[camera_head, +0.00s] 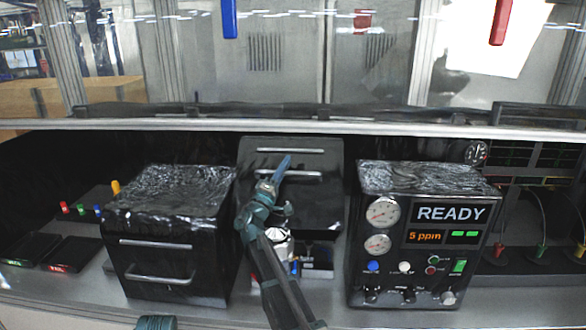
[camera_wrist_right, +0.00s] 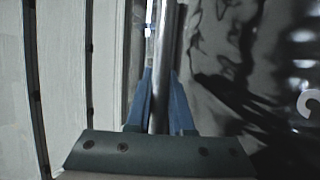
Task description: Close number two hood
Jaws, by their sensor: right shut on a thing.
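The middle hood (camera_head: 318,200), which I take as number two, is a dark panel standing raised, with a white part and small coloured pieces showing under it. My right gripper (camera_head: 282,168) is at its metal handle (camera_head: 305,173). In the right wrist view the blue fingers of the right gripper (camera_wrist_right: 160,105) are shut around the handle bar (camera_wrist_right: 162,60). Part of a white mark (camera_wrist_right: 310,103) shows on the dark panel there, too cut off to read.
A black box (camera_head: 205,270) with its front down and a handle stands to the left. A control box (camera_head: 480,275) with READY on its screen stands close on the right. Small coloured pegs (camera_head: 82,208) and dark trays sit at far left.

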